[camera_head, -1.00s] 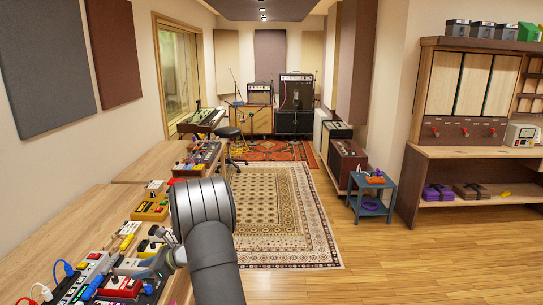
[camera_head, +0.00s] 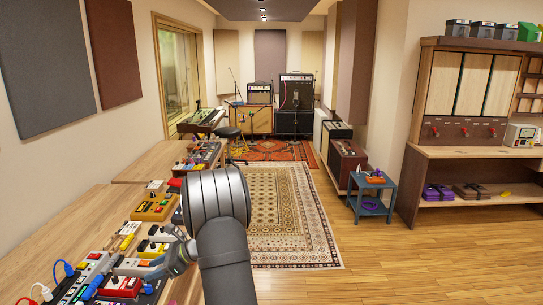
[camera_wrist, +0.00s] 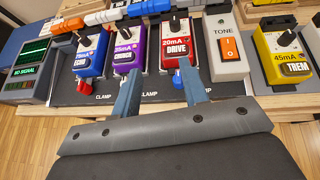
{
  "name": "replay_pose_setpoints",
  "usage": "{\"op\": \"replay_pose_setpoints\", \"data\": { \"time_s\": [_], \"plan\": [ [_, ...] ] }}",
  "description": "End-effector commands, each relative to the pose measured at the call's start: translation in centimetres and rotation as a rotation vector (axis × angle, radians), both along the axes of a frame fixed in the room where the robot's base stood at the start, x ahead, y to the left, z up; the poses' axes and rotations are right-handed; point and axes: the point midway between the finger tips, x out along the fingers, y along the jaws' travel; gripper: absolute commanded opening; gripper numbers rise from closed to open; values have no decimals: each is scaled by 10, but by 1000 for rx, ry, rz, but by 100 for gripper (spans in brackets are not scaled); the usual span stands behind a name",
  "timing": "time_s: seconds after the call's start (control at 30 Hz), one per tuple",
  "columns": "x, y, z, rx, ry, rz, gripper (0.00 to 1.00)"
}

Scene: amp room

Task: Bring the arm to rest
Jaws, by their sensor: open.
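My gripper (camera_head: 178,256) is at the lower left in the head view, over the right edge of the pedal-covered bench (camera_head: 95,215). In the wrist view my gripper (camera_wrist: 160,85) has its two blue-grey fingers apart, with nothing held between them. Beyond the fingers are a blue ECHO pedal (camera_wrist: 89,58), a purple CRUNCH pedal (camera_wrist: 127,52) and a red DRIVE pedal (camera_wrist: 180,50) on a dark board marked CLAMP. The left fingertip appears close to the purple pedal and the right one close to the red pedal; contact cannot be told.
A NO SIGNAL screen (camera_wrist: 27,70) stands left. A power strip (camera_head: 78,280) lies at the bench front.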

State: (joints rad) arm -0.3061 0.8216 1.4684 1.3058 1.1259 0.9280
Motion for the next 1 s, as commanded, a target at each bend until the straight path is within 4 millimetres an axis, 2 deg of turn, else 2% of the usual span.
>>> {"op": "replay_pose_setpoints", "data": {
  "time_s": [0.03, 0.3, 0.47, 0.63, 0.8, 0.9, 1.0],
  "plan": [
    [0, 0, 0, 0, 0, 0, 48],
    [0, 1, 2, -4, 0, 4, 100],
    [-3, 9, 23, -77, 16, 51, 100],
    [-5, 15, 68, -287, 32, 88, 100],
    [2, 11, 117, -513, 16, 18, 100],
    [7, 6, 141, -606, -1, -48, 100],
    [11, 2, 157, -662, -14, -101, 100]
  ]
}}
